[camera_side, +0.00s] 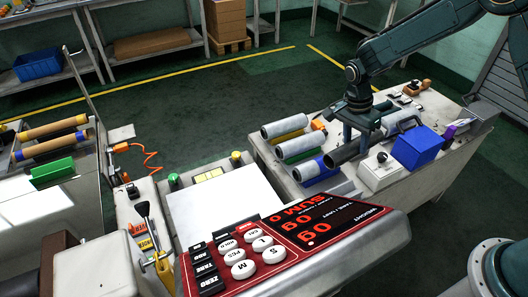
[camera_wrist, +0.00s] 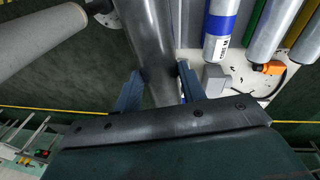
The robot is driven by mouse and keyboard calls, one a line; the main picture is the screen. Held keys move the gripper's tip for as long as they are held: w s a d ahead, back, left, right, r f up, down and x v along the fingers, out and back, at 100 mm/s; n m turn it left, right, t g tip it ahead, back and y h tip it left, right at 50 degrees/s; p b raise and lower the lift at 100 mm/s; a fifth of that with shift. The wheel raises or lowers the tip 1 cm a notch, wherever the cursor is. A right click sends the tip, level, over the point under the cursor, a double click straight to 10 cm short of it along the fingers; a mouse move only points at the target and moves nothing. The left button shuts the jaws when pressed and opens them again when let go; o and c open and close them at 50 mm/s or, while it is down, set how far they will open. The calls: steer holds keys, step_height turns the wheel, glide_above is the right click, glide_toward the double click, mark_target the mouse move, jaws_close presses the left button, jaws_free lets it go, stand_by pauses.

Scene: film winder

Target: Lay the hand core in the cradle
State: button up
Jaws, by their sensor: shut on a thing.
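The hand core appears to be the dark grey cylinder in my gripper (camera_side: 357,136). In the side view the core (camera_side: 343,155) lies low over the right-hand bench, its open end facing the front left. In the wrist view the core (camera_wrist: 150,42) runs between the two blue jaws of my gripper (camera_wrist: 159,90), which are shut on it. The side view does not show clearly whether the core touches anything beneath it. I cannot single out the cradle; it may be hidden under the core or my gripper.
Several silver rolls, one with a blue band (camera_side: 310,168), lie left of the core. A blue box (camera_side: 417,148) and a white box with a black knob (camera_side: 380,172) stand close on its right. A weighing panel (camera_side: 285,250) fills the foreground. A large pale roll (camera_wrist: 38,40) shows in the wrist view.

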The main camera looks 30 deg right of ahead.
steer(key=w+a+f+n+t+y, duration=0.1)
steer(key=a+f+n, duration=0.2)
steer(key=a+n, duration=0.8)
steer(key=w+a+f+n+t+y, duration=0.1)
steer(key=a+f+n, duration=0.3)
steer(key=a+n, duration=0.7)
steer(key=w+a+f+n+t, duration=0.1)
steer(key=a+f+n, duration=0.3)
steer(key=a+n, duration=0.7)
steer(key=shift+w+a+f+n+y, duration=0.2)
steer(key=shift+w+a+n+y, duration=0.15)
steer(key=shift+n, duration=0.55)
steer(key=shift+d+f, duration=0.1)
steer(key=shift+f, duration=0.05)
steer(key=shift+f, duration=5.05)
steer(key=o, duration=1.4)
